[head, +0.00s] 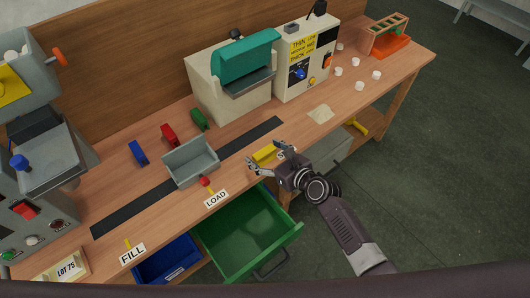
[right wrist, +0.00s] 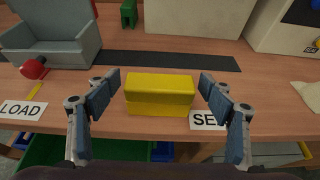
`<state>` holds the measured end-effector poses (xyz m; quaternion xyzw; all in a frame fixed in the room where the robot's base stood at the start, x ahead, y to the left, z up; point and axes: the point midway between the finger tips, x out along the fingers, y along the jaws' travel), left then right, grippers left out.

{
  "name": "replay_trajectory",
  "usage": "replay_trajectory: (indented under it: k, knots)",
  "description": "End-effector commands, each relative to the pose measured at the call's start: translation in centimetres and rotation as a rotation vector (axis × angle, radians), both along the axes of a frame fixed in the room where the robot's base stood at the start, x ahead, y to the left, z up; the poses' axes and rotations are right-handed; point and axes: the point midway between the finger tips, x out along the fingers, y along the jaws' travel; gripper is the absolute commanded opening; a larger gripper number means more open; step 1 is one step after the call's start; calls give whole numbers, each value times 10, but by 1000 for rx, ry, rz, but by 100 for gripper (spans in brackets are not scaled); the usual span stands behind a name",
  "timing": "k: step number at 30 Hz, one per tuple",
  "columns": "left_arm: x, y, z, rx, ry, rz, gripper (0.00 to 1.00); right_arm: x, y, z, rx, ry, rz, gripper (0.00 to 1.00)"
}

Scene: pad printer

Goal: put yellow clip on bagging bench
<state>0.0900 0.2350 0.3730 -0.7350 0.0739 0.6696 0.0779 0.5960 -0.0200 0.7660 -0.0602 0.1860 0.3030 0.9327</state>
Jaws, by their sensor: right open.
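The yellow clip (head: 263,153) lies on the wooden bench near its front edge, beside a partly hidden white label starting "SE" (right wrist: 207,120). In the right wrist view the clip (right wrist: 160,94) is a yellow block between the two fingers, with a gap on each side. My right gripper (head: 264,158) is open around it and not closed on it; its fingers also show in the right wrist view (right wrist: 160,86). My left gripper is not in view. I cannot tell which surface is the bagging bench.
Blue (head: 138,152), red (head: 169,134) and green (head: 199,119) clips stand behind a grey bin (head: 191,162). An open green drawer (head: 240,235) juts out below the front edge. A teal-lidded machine (head: 232,85) stands behind. White caps lie at the right end.

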Motion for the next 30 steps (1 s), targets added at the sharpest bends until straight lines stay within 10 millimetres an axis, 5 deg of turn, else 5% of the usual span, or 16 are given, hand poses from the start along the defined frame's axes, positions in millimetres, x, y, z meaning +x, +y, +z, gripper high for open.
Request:
replay_trajectory:
  k: [8,21,30]
  knots:
    - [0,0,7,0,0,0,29,-14,-10,11,0,0,-1,74]
    - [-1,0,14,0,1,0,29,-76,-55,41,-1,0,0,74]
    - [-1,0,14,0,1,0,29,-90,-65,50,0,-1,1,74]
